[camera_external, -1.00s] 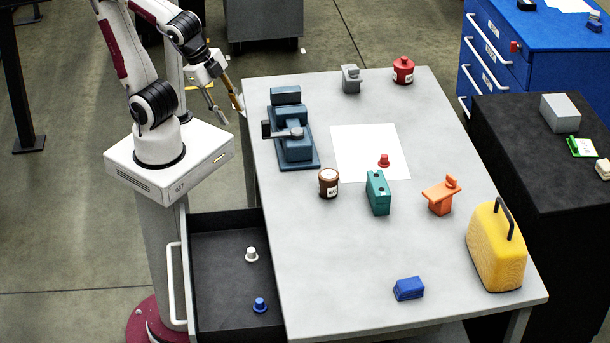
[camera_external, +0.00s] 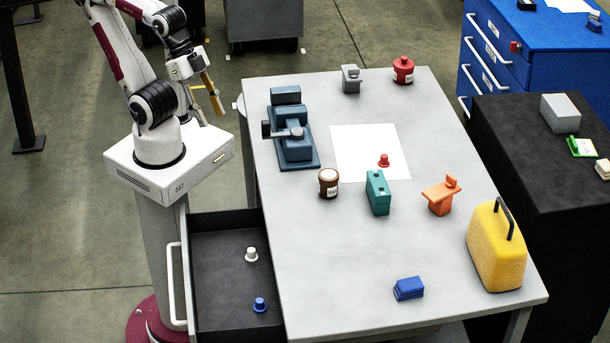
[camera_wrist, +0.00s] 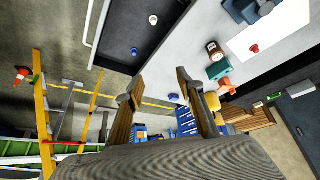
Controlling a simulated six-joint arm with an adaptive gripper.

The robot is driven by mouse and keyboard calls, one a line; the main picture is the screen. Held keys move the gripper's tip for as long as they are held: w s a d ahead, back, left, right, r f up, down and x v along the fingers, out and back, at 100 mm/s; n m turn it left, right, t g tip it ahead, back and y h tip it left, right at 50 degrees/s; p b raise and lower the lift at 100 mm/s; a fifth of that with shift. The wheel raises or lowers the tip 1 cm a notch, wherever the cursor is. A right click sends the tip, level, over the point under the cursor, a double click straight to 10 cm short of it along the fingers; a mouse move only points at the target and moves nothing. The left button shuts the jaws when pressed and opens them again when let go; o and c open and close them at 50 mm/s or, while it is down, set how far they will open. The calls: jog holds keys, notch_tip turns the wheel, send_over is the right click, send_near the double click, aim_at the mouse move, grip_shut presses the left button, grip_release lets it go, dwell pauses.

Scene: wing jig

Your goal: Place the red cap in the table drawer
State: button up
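The small red cap (camera_external: 384,160) sits on the white sheet (camera_external: 352,140) on the table; it also shows in the wrist view (camera_wrist: 254,48). The table drawer (camera_external: 219,265) is pulled open at the table's left side, with a white cap (camera_external: 251,254) and a blue cap (camera_external: 260,304) in it. The drawer also shows in the wrist view (camera_wrist: 118,45). My gripper (camera_external: 213,98) is left of the table's far end, well away from the red cap. In the wrist view its fingers (camera_wrist: 158,88) are spread apart with nothing between them.
A blue-grey vise (camera_external: 293,146) stands at the table's left edge. A brown jar (camera_external: 328,183), a teal block (camera_external: 378,192) and an orange part (camera_external: 441,195) stand near the sheet. A yellow case (camera_external: 496,246) and a blue block (camera_external: 408,289) are nearer the front.

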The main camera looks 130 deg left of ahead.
aim_at(384, 160)
jog(key=shift+a, duration=0.1)
